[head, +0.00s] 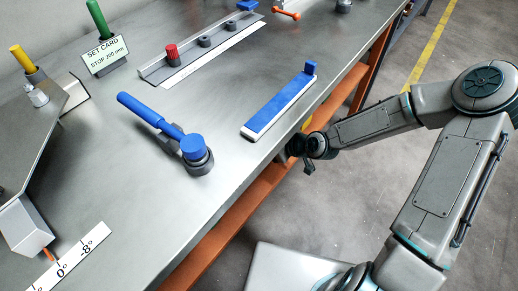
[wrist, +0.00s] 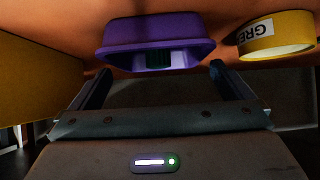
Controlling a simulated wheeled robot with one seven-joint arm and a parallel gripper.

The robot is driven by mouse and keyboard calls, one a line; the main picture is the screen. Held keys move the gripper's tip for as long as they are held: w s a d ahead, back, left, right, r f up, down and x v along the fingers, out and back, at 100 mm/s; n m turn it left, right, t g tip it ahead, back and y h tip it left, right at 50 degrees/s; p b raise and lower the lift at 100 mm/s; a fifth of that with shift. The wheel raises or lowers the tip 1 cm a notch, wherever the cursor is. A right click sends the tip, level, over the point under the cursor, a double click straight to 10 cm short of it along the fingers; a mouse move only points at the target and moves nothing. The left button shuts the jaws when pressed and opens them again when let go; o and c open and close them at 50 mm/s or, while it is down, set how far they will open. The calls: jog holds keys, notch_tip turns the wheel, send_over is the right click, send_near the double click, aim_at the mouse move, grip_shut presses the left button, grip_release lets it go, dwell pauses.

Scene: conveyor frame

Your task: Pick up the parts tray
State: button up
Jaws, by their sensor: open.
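A purple tray (wrist: 158,30), likely the parts tray, lies ahead of my gripper (wrist: 161,70) in the wrist view, against an orange surface. A dark green piece (wrist: 159,58) shows in its opening. My gripper is open, with one finger toward each end of the tray's near edge. Nothing is held. Whether the fingertips touch the tray cannot be told. In the head view my gripper (head: 308,163) is low beside the bench's right edge, and the tray is not seen there.
A yellow round container (wrist: 277,38) with a partly readable label sits just right of the tray. A yellow panel (wrist: 40,68) stands at the left. The steel bench top (head: 110,185) and its orange frame (head: 222,233) are close to my arm. Open floor lies right.

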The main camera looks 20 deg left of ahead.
jog(key=b+x, duration=0.2)
jog(key=x, duration=0.3)
jog(key=shift+w+d+f, duration=0.1)
jog(key=shift+w+f, duration=0.05)
jog(key=shift+c, duration=0.3)
jog(key=c, duration=0.7)
jog(key=shift+o, duration=0.2)
